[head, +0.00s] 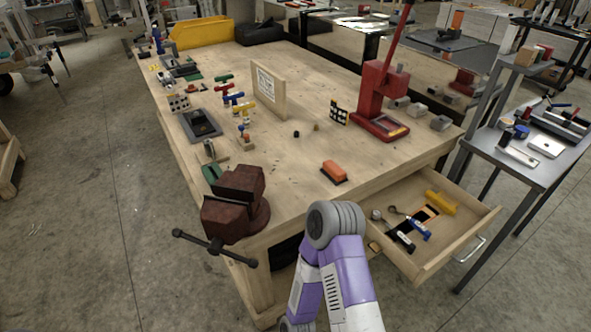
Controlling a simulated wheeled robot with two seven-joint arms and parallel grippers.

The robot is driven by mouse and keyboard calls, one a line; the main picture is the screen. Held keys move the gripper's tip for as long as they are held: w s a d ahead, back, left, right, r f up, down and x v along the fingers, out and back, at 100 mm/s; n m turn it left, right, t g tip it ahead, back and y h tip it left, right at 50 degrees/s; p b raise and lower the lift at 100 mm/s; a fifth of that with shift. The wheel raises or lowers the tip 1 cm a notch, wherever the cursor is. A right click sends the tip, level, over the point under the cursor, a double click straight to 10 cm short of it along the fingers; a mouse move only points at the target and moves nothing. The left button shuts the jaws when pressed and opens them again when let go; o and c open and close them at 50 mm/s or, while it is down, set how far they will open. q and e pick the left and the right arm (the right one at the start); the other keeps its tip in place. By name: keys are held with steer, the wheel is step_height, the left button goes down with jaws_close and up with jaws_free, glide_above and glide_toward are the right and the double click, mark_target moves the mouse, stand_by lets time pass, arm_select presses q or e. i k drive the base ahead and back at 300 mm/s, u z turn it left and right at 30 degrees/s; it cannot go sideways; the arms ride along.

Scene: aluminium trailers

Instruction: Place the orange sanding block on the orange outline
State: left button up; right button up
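The orange sanding block (334,171), with a dark underside, lies on the wooden workbench (300,190) close to its front edge. An open wooden drawer (484,222) sticks out from the bench at the lower right. In it, a small orange-edged patch (428,212) shows beside a blue-and-white tool; it may be the orange outline, but it is partly covered and too small to tell. One purple and white arm of mine rises from the bottom, with its grey rounded joint just in front of the bench edge below the block. Neither gripper shows.
A dark red vise (235,205) stands at the bench's front left corner. A red press (378,100) stands behind and right of the block. The drawer also holds a yellow item (441,202) and several tools. A grey side table (510,160) stands at right.

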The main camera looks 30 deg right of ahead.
mark_target(425, 215)
steer(key=u, duration=2.25)
steer(key=k, duration=1.95)
steer(key=z, duration=0.5)
